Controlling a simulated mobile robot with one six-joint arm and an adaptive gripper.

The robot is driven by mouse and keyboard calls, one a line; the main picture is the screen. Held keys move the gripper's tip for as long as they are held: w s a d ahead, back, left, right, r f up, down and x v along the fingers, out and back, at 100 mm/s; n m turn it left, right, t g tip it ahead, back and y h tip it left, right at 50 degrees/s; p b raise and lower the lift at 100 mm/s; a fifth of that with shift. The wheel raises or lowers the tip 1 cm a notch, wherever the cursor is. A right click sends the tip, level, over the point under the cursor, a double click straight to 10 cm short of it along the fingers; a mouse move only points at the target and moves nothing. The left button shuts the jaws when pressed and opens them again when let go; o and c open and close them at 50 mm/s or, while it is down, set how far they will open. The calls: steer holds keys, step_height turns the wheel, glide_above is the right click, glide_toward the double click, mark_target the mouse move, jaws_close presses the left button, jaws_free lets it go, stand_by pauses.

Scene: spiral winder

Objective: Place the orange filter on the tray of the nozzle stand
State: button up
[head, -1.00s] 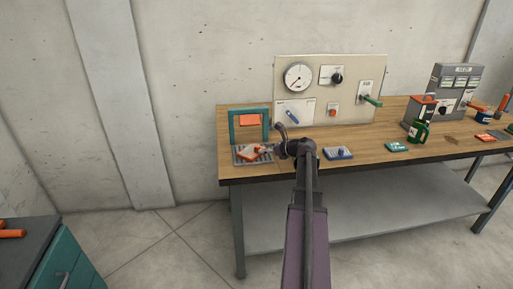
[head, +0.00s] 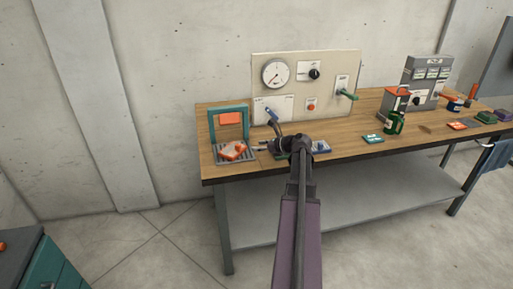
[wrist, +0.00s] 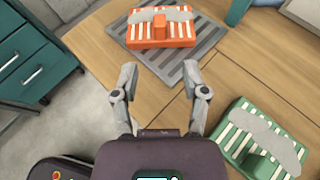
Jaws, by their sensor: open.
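The orange filter (head: 232,151) lies on the grey slotted tray (head: 218,159) of the nozzle stand, at an angle to its slots. The stand's teal frame (head: 212,124) rises behind it at the left end of the bench. The wrist view shows the filter (wrist: 180,42) with pale strips and a raised block, on the tray (wrist: 200,62) beyond my fingertips. My gripper (head: 262,149) is open and empty, just right of the tray; it also shows in the wrist view (wrist: 161,74).
A green filter (wrist: 240,128) lies right of my gripper in the wrist view. A gauge panel (head: 330,85) stands behind my arm. A teal cabinet (head: 50,265) stands at lower left.

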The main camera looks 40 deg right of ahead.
stand_by(0.4)
steer(key=w+a+f+n+g+y, duration=0.1)
steer(key=a+f+n+g, duration=0.3)
steer(key=a, duration=0.5)
steer(key=w+a+f+n+g, duration=0.1)
steer(key=w+a+n, duration=0.1)
steer(key=a+n, duration=0.65)
steer(key=w+a+f+n+g+y, duration=0.1)
steer(key=a+f+n+g, duration=0.2)
steer(key=a, duration=0.7)
steer(key=s+a+f+n+g+h, duration=0.1)
steer(key=s+a+n, duration=0.3)
steer(key=a+n, duration=0.5)
steer(key=s+a+f+n+g+h, duration=0.2)
steer(key=s+a+n+g+h, duration=0.2)
steer(key=a+n, duration=0.5)
steer(key=shift+s+a+f, duration=0.25)
steer(key=shift+s+a, duration=0.5)
steer(key=shift+a, duration=0.7)
